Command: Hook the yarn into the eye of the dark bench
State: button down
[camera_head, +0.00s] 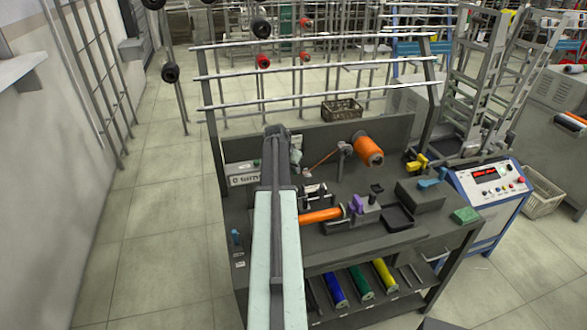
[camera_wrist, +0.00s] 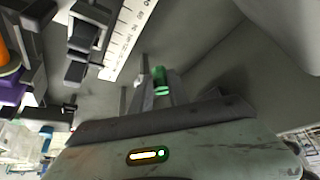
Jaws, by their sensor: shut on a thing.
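The dark bench (camera_head: 440,246) stands in the middle of the head view. An orange yarn spool (camera_head: 368,150) is mounted at its back. A strand of orange yarn (camera_head: 322,160) slants from the spool down to the left, toward a small part near my arm. I cannot make out the eye clearly. An orange bobbin (camera_head: 321,215) lies beside a purple clamp (camera_head: 356,204), which also shows in the wrist view (camera_wrist: 12,93). My gripper (camera_wrist: 157,84) is shut on a small green piece (camera_wrist: 160,80). In the head view my arm mostly hides the gripper.
A white ruler strip (camera_wrist: 128,38) lies on the bench near my gripper. Blue, green and yellow bobbins (camera_head: 361,282) lie on the lower shelf. The floor at left is clear.

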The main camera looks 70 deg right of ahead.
jog(key=r+p, duration=0.2)
jog(key=r, duration=0.1)
jog(key=r+p, duration=0.1)
jog(key=p, duration=0.1)
jog(key=shift+w+a+r, duration=0.15)
jog(key=shift+w+a, duration=0.15)
jog(key=shift+w, duration=0.05)
jog(key=shift+s, duration=0.1)
